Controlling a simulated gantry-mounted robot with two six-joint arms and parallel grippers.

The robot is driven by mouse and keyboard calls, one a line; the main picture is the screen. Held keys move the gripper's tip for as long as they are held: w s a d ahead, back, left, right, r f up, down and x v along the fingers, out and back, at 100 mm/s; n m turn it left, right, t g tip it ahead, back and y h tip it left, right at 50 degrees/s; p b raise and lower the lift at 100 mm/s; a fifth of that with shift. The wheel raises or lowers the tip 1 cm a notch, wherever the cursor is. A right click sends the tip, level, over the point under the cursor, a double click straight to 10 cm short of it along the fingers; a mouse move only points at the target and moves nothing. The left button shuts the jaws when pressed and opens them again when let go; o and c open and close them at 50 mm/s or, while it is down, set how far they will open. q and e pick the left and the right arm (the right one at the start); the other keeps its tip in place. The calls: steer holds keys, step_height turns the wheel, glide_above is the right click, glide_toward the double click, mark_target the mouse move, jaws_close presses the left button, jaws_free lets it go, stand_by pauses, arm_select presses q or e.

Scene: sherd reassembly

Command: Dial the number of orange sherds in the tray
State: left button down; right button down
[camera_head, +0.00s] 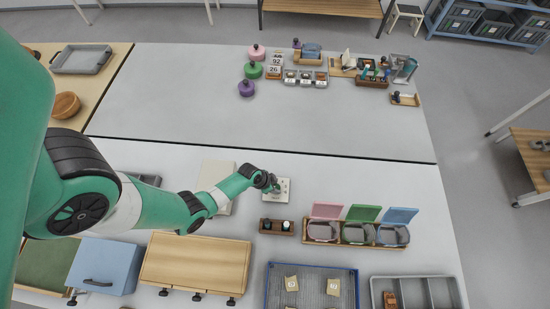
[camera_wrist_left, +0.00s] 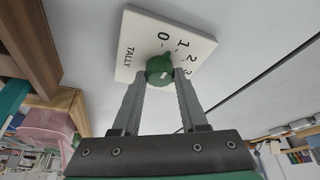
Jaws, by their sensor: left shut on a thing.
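My left gripper (camera_wrist_left: 160,82) is shut on a green dial knob (camera_wrist_left: 160,66). The knob sits on a white plate (camera_wrist_left: 134,40) marked TALLY, with 0, 1, 2 and 3 readable. I cannot tell for sure which number the knob points at. In the head view the gripper (camera_head: 274,187) is over the white plate (camera_head: 284,194) and hides most of the knob. A blue-rimmed tray (camera_head: 268,290) at the bottom edge holds tan pieces (camera_head: 291,283); it is cut off by the frame. No clearly orange sherd shows in its visible part. My right gripper is not in view.
Right of the dial are bins with pink, green and blue lids (camera_head: 362,213). A small dark wooden holder (camera_head: 266,227) stands just below it. A grey divided tray (camera_head: 440,291) with a brown-orange item (camera_head: 389,299) lies at bottom right.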

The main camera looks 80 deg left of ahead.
arm_select(q)
steer(key=shift+a+f+m+h, duration=0.1)
steer(key=shift+m+h, duration=0.3)
steer(key=shift+m, duration=1)
steer(key=m, duration=0.1)
steer(key=m+h+p, duration=0.1)
steer(key=m, duration=0.1)
steer(key=shift+a+m+g+h, duration=0.15)
steer(key=shift+m+g+h, duration=0.15)
steer(key=shift+w+m+g+h, duration=0.1)
steer(key=shift+m+g+h, duration=0.35)
steer(key=shift+m, duration=1.35)
steer(key=shift+c, duration=2.2)
jaws_free()
